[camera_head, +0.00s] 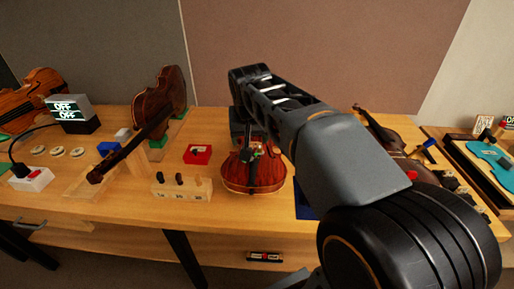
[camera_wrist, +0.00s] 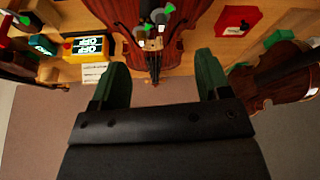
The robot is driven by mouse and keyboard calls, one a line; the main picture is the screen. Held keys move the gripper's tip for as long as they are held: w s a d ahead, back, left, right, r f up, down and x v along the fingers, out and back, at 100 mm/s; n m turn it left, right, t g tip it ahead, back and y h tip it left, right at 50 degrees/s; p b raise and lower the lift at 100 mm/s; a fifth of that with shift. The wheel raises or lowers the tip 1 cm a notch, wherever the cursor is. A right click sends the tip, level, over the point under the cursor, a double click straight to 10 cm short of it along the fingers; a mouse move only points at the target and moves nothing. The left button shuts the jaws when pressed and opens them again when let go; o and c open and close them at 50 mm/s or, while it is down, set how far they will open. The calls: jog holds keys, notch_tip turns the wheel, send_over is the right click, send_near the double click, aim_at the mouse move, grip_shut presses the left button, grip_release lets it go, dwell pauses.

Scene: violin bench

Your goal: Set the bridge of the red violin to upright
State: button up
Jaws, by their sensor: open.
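The red violin (camera_head: 262,181) lies on the bench in the middle of the head view, and its body shows at the top of the wrist view (camera_wrist: 125,12). A small pale piece (camera_wrist: 151,44) on its top may be the bridge; I cannot tell whether it stands or lies. Small green-tipped dark parts (camera_wrist: 140,29) are close to it. My gripper (camera_wrist: 160,68) is open and empty, its two green-padded fingers wide apart. In the head view my arm and dark gripper cover the violin's far part, and the bridge is not clear there.
A red box (camera_head: 197,154) and a wooden block with dark pegs (camera_head: 182,188) stand left of the violin. Another violin (camera_head: 160,98) leans further left, near black OFF displays (camera_head: 72,114). A dark violin (camera_head: 385,130) lies to the right, partly behind my arm.

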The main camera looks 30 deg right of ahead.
aim_at(256, 142)
jog(key=w+d+m+b, duration=0.2)
jog(key=w+d, duration=0.2)
jog(key=w, duration=0.1)
jog(key=shift+h, duration=0.4)
jog(key=x, duration=1.1)
jog(key=shift+w+f+b, duration=0.2)
jog(key=shift+w+b, duration=0.15)
jog(key=shift+c, duration=0.4)
jog(key=c, duration=0.8)
jog(key=p, duration=0.3)
jog(key=shift+w+d+r+g, duration=0.1)
jog(key=shift+w+r+g, duration=0.05)
jog(key=shift+r+g, duration=0.2)
jog(key=shift+c, duration=0.2)
jog(key=shift+f+y, duration=0.3)
jog(key=o, duration=0.9)
